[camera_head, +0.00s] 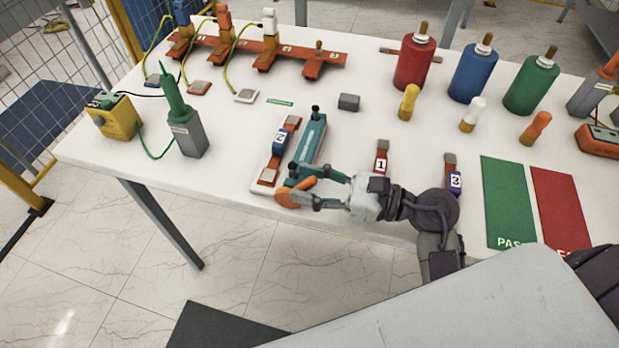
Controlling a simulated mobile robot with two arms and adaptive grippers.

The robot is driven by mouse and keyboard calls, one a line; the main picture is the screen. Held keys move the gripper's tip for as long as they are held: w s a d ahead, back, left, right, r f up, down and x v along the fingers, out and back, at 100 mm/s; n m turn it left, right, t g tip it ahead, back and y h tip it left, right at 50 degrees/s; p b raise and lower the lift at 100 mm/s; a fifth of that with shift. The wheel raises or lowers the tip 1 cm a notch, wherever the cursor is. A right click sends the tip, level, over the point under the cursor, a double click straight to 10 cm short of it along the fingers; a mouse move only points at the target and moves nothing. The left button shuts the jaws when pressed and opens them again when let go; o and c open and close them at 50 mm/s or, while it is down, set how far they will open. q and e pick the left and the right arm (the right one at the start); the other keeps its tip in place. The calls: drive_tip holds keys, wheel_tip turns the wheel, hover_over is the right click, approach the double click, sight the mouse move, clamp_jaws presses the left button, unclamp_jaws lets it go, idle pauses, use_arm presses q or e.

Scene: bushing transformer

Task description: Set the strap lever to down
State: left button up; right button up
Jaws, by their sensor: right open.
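My right gripper (297,183) is at the front edge of the white table, its fingers pointing left and apart. An orange rounded piece (302,184) shows at its fingertips; I cannot tell whether it is touched. Just behind lies a teal bar (312,138) with a black knob at its far end; the near end is partly hidden by the gripper. Left of it is a red strap with a blue block marked 2 (280,139). Straps marked 1 (381,164) and 3 (455,181) lie to the right. I cannot tell which part is the strap lever. My left gripper is not in view.
A yellow box (117,117) and a grey-green probe (186,134) stand at left. A red rack (222,49) is at the back. Red (413,62), blue (472,73) and green (531,84) cylinders stand at right, behind green (508,200) and red (560,205) mats.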

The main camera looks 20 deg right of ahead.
clamp_jaws()
idle(0.4)
